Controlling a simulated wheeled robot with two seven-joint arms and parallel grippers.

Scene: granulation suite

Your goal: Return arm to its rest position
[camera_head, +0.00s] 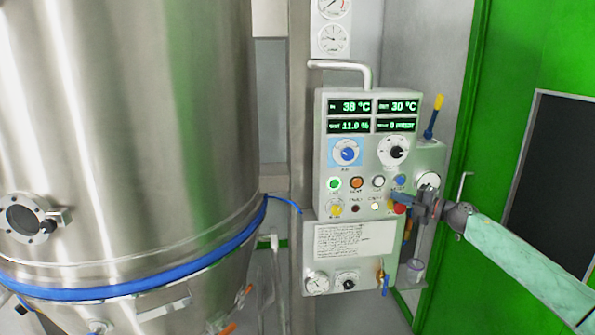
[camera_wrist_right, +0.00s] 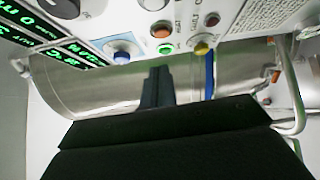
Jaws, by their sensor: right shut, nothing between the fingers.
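My right gripper (camera_head: 402,204) is at the lower right of the control panel (camera_head: 335,215), its fingers in front of the panel near the row of buttons. My right arm (camera_head: 520,262) comes in from the right in a pale green sleeve. In the right wrist view the dark fingers (camera_wrist_right: 158,88) are together with nothing between them, and the panel's buttons and displays show at the top. Whether the fingertips touch the panel cannot be told. My left gripper is not in view.
A large steel vessel (camera_head: 130,120) with a blue band stands at the left. A bent pipe handle (camera_head: 345,66) is above the panel. A blue-handled valve with a yellow tip (camera_head: 433,115) and a green door frame (camera_head: 480,120) are close on the right.

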